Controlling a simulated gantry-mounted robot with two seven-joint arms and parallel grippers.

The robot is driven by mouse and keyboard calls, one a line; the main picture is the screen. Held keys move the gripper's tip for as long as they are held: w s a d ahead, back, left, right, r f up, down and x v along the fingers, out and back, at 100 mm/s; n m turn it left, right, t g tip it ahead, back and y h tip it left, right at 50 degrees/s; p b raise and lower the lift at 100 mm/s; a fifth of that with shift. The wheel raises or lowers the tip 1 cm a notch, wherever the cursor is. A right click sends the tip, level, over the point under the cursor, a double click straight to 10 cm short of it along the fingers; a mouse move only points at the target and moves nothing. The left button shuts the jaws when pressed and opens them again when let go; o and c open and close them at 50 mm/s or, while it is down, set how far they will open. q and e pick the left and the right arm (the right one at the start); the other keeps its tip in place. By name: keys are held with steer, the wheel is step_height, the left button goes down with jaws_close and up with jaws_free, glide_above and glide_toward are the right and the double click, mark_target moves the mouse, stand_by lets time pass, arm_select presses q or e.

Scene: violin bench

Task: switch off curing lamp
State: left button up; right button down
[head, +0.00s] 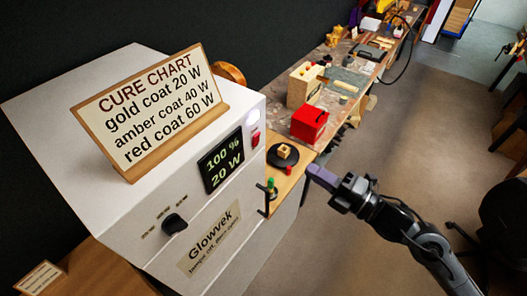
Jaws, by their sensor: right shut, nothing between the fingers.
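The curing lamp is a large white cabinet (125,85) at the left, labelled Glowvek. Its green-lit display (221,161) reads 100 % and 20 W. A red switch (255,138) sits right of the display, below a glowing white indicator light (253,117). A black knob (174,223) is on the lower left of the front, and a dark handle (266,198) is at the right edge. My right gripper (318,176) is shut and empty, right of the cabinet front and apart from the switch. My left gripper is not in view.
A cure chart sign (148,110) stands on the cabinet. Behind it runs a long bench (295,183) with a red box (309,123), a wooden block (303,85) and a round black stand (282,156). Open floor (420,130) lies to the right; a dark chair (505,215) is at the far right.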

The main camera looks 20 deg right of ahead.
steer(key=shift+w, duration=0.1)
stand_by(0.4)
steer(key=p, duration=0.4)
glide_toward(258, 137)
steer(key=x, duration=0.5)
steer(key=shift+w+a, duration=0.1)
steer(key=shift+x, duration=0.75)
